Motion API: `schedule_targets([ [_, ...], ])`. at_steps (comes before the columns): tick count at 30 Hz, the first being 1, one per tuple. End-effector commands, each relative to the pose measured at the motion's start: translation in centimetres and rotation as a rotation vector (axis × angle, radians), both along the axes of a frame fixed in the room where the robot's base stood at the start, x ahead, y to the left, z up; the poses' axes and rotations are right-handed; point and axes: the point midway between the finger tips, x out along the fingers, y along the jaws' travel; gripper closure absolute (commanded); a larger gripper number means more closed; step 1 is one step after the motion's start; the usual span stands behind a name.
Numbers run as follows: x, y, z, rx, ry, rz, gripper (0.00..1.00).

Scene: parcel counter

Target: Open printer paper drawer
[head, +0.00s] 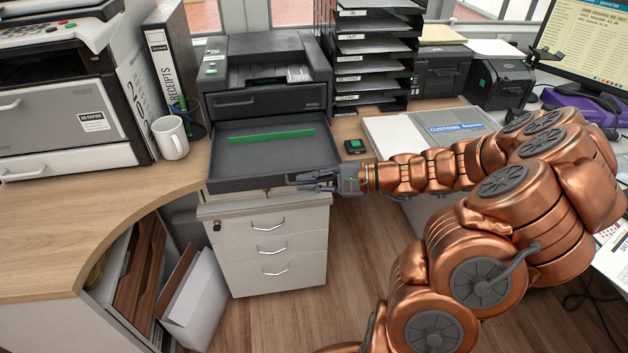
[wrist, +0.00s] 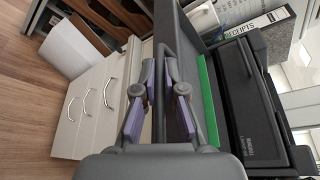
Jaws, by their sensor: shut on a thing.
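The dark grey printer (head: 265,80) stands on the wooden counter in the head view. Its paper drawer (head: 236,168) is pulled out toward me, past the counter's front edge. A green strip (head: 266,137) lies inside the drawer, which holds no visible paper. My gripper (head: 306,181) reaches in from the right to the drawer's front. The drawer (wrist: 192,50) and the printer body (wrist: 250,105) also show there, turned sideways.
A white mug (head: 170,138) and a binder stand left of the printer. A paper tray stack (head: 372,50) is at its right. A white drawer cabinet (head: 268,245) stands below the pulled-out drawer. Wooden floor lies free in front.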

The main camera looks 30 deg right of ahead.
Motion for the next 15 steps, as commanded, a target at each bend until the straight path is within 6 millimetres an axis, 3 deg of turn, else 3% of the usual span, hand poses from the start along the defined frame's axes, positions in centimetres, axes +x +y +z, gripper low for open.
schedule_targets([
  [11, -0.11, 0.07, 0.05, 0.002, 0.000, 0.001, 1.00],
  [12, -0.11, 0.05, 0.04, 0.002, 0.000, 0.001, 0.90],
  [15, -0.09, 0.03, 0.04, 0.001, -0.001, 0.000, 0.80],
])
